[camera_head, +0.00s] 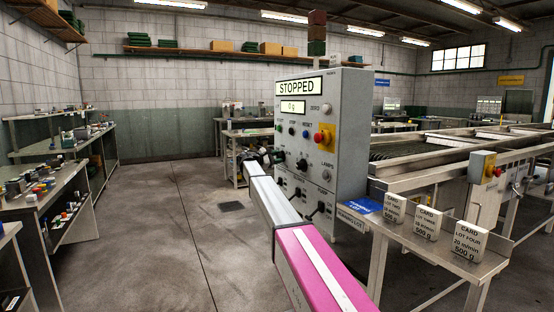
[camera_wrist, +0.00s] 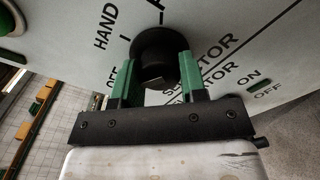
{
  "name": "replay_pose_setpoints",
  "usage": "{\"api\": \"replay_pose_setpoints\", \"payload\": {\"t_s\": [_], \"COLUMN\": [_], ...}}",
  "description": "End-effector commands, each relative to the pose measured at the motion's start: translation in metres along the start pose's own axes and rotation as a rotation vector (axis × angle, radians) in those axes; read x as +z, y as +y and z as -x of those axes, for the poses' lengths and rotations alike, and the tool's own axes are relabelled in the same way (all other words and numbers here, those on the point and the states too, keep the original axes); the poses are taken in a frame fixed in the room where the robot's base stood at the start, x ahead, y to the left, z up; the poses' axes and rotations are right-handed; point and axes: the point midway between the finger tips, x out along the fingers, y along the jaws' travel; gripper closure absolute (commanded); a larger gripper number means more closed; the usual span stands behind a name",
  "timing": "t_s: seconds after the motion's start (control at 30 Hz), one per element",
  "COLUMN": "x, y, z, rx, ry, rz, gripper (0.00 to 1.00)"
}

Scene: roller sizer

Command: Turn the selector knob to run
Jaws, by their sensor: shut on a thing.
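The control panel (camera_head: 322,120) is a grey cabinet with a STOPPED display (camera_head: 299,87) and a second display below it. In the wrist view, a round black selector knob (camera_wrist: 157,52) stands on the panel, with HAND and other partly hidden lettering around it. My gripper (camera_wrist: 158,74) has its two green fingers on either side of the knob, shut on it. In the head view my gripper (camera_head: 276,157) is at the panel's left part and hides the knob there. The knob's exact pointing direction cannot be told.
A red emergency button on a yellow base (camera_head: 322,138) and another black knob (camera_head: 302,165) are near my gripper. Several lot cards (camera_head: 427,224) stand on a ledge at the right. A roller conveyor (camera_head: 440,150) lies behind. The floor at left is clear.

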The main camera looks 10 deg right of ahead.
Motion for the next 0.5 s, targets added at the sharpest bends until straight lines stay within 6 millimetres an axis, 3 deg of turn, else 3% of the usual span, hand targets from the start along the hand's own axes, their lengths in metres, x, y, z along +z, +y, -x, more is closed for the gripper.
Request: {"api": "replay_pose_setpoints", "payload": {"t_s": [0.5], "x": [0.0003], "y": [-0.0001], "z": [0.0004], "rx": [-0.002], "ry": [-0.001], "rz": [-0.391], "gripper": [0.85]}}
